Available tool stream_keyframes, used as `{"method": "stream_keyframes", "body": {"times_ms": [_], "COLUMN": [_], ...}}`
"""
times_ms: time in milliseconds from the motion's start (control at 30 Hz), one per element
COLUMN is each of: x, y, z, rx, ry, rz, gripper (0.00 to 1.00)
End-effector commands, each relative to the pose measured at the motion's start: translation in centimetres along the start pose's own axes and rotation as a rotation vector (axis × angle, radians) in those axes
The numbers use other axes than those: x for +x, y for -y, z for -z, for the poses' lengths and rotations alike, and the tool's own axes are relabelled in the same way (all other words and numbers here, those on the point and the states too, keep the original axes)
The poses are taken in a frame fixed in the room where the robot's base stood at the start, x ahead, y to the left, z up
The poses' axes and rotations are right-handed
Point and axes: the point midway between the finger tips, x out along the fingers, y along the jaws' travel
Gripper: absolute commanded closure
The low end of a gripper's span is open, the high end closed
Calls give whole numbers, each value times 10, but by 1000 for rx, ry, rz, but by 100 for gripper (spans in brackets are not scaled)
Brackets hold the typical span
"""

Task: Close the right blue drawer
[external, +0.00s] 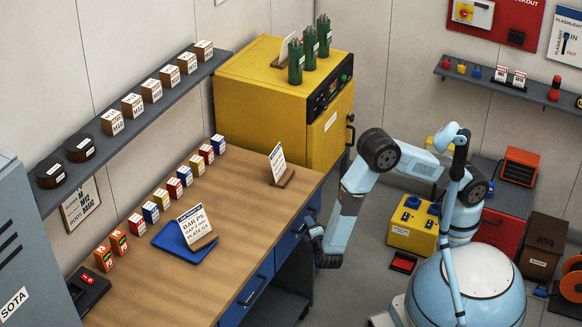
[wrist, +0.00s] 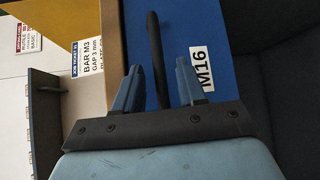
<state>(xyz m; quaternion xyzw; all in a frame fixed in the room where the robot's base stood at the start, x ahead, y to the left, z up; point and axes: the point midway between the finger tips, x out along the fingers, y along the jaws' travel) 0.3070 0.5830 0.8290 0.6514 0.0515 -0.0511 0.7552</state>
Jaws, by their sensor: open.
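The right blue drawer (external: 289,246) is under the front edge of the wooden bench, at its right end. Its blue front (wrist: 222,35) with an "M16" label fills the middle of the wrist view. My gripper (external: 314,236) is at this drawer's front. In the wrist view my gripper (wrist: 156,66) is open, with the black drawer handle (wrist: 154,40) between its two blue fingers. I cannot tell whether the fingers touch the handle. How far the drawer stands out is hard to tell. The left blue drawer (external: 262,276) is beside it, toward the picture's bottom left.
The wooden bench (external: 235,215) carries small labelled boxes, a blue tray (external: 172,240) and card stands. A yellow cabinet (external: 265,95) stands beyond its right end. A yellow box (external: 412,228) sits on the floor near my base. Dark open space lies under the bench.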

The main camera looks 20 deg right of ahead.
Motion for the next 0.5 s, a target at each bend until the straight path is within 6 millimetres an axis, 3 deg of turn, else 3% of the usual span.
{"method": "stream_keyframes", "body": {"times_ms": [500], "x": [-97], "y": [1], "z": [1], "rx": [0], "ry": [-3], "rz": [0], "gripper": [60]}}
